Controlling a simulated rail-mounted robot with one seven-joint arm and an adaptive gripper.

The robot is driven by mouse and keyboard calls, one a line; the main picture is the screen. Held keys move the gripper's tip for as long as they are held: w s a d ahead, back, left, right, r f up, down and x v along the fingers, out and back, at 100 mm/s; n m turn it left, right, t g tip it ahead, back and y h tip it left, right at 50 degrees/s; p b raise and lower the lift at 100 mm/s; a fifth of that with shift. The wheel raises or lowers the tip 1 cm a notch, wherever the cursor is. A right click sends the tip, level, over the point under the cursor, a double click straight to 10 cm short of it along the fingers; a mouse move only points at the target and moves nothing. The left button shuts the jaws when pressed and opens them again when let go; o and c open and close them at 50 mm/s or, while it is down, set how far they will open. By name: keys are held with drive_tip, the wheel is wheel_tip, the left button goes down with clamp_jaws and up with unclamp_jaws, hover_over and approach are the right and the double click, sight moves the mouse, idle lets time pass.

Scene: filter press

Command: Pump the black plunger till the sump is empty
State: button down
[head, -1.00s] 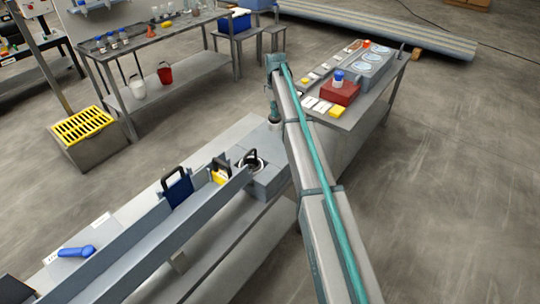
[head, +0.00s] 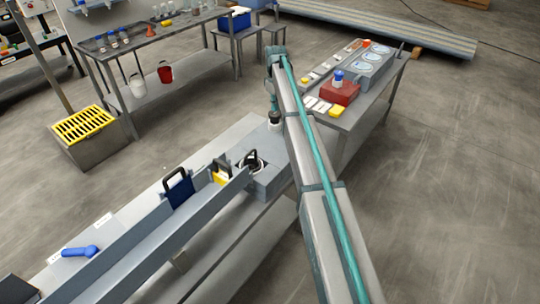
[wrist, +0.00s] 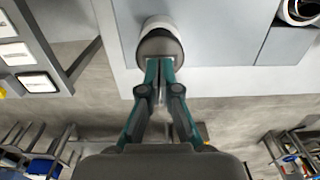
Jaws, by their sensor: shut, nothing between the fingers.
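The black plunger's dark round top (wrist: 160,47) shows in the wrist view, set in a white cylindrical collar (wrist: 157,24) on a grey block (wrist: 210,40). My gripper (wrist: 160,64) is shut and empty, its fingertips together at the near part of the dark top. They look to be at or just over it; contact cannot be told. In the head view my gripper (head: 274,108) points down at the plunger (head: 275,118), beside my forearm. A white-rimmed round opening with a black handle (head: 251,161) is on the same bench, left of the plunger. Liquid in the sump cannot be seen.
A long grey trough (head: 150,245) with a blue plate (head: 179,189) and a yellow piece (head: 222,175) lies left along the bench. A blue-handled tool (head: 80,251) is at lower left. A second table with a red block (head: 340,92) stands to the right.

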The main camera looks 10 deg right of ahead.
sight(275, 113)
drive_tip(key=shift+f, duration=0.2)
drive_tip(key=shift+f+b, duration=0.65)
drive_tip(key=shift+f, duration=1.1)
drive_tip(key=shift+r, duration=0.15)
drive_tip(key=shift+r+p, duration=0.85)
drive_tip(key=shift+r, duration=0.95)
